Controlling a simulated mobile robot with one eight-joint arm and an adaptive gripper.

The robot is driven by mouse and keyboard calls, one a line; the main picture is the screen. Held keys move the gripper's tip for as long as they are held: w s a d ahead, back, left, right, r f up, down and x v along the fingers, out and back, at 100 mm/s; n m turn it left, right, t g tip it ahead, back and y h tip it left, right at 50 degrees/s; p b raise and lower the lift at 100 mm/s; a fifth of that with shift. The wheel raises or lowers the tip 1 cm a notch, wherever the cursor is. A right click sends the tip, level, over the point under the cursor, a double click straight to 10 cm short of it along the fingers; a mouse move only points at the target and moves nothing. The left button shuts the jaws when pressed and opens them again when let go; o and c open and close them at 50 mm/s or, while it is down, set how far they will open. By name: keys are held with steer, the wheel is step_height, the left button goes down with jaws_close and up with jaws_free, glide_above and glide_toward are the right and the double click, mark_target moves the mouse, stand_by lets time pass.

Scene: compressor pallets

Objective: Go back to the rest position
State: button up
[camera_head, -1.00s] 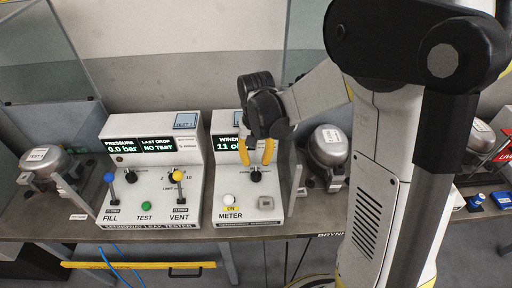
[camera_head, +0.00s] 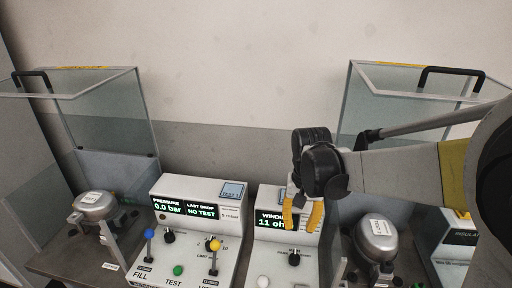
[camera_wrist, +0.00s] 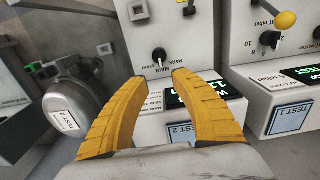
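My gripper (camera_head: 303,216) is in front of the winding meter (camera_head: 287,222), whose display starts with "11". Its two yellow fingers are apart with nothing between them. In the wrist view the fingers (camera_wrist: 160,108) are spread, and the meter's black selector knob (camera_wrist: 159,56) shows beyond the gap between them. The gripper looks apart from the knob, though the exact distance cannot be told. My arm reaches in from the right edge of the head view.
The leak tester (camera_head: 197,226) with blue and yellow levers stands left of the meter. Compressors stand at left (camera_head: 95,206) and right (camera_head: 376,240). Clear guard panels rise behind at left (camera_head: 108,115) and right (camera_head: 365,100). The wall above the instruments is bare.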

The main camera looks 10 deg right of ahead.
steer(key=s+r+n+t, duration=0.1)
steer(key=s+r+t, duration=0.2)
steer(key=s, duration=0.3)
steer(key=s+r+n+t, duration=0.2)
steer(key=s+r+t, duration=0.1)
steer(key=s, duration=0.4)
steer(key=shift+s+a+r+n+t, duration=0.25)
steer(key=shift+r+n+t, duration=0.1)
steer(key=shift+t, duration=0.25)
